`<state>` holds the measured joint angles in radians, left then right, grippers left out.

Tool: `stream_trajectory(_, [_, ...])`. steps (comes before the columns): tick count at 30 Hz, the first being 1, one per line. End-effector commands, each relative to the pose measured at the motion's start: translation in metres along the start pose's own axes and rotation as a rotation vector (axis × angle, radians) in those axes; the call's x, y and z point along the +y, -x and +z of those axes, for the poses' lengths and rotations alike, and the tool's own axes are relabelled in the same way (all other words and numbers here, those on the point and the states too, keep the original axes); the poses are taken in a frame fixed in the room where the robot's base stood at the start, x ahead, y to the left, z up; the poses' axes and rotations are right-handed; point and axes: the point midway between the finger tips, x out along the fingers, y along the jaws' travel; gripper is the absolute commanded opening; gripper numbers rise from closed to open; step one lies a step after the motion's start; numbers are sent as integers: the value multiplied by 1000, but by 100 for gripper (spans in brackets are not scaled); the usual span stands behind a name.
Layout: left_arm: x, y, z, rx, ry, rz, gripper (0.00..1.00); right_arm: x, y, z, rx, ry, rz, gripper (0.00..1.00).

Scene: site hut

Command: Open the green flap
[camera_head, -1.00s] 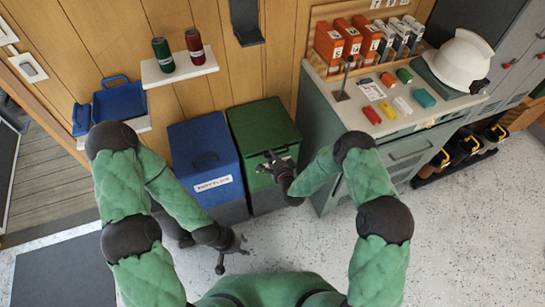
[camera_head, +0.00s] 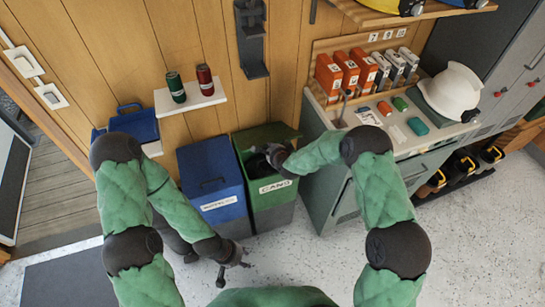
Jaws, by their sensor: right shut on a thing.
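The green bin (camera_head: 274,217) stands against the wall, with a label reading CANS on its front. Its green flap (camera_head: 265,132) is tilted up towards the wall, and the dark opening shows below it. My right gripper (camera_head: 268,154) is shut at the flap's front side, apparently on its handle; the handle is hidden behind the gripper. My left gripper (camera_head: 234,273) hangs low in front of the blue bin, empty, with its fingers spread.
A blue bin (camera_head: 212,180) with a shut lid stands close on the left. A workbench (camera_head: 325,190) with boxes and a white helmet (camera_head: 451,91) stands on the right. A shelf (camera_head: 197,97) holds two cans. Floor in front is clear.

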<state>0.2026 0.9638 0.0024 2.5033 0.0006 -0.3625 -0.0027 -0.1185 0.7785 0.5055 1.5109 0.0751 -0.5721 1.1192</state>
Motion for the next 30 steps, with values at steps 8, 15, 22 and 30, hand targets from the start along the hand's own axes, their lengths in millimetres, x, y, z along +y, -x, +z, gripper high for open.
stream_trajectory(8, [0,1,0,0,0,0,40,-18,0,-1,2,-1,-6,0])
stream_trajectory(15, [0,1,0,0,0,0,40,-18,0,-1,2,-1,-6,0])
stream_trajectory(22, [0,1,0,0,0,0,40,-18,0,-1,2,-1,-5,43])
stream_trajectory(30, [0,1,0,0,0,0,40,-16,0,0,1,-1,-3,43])
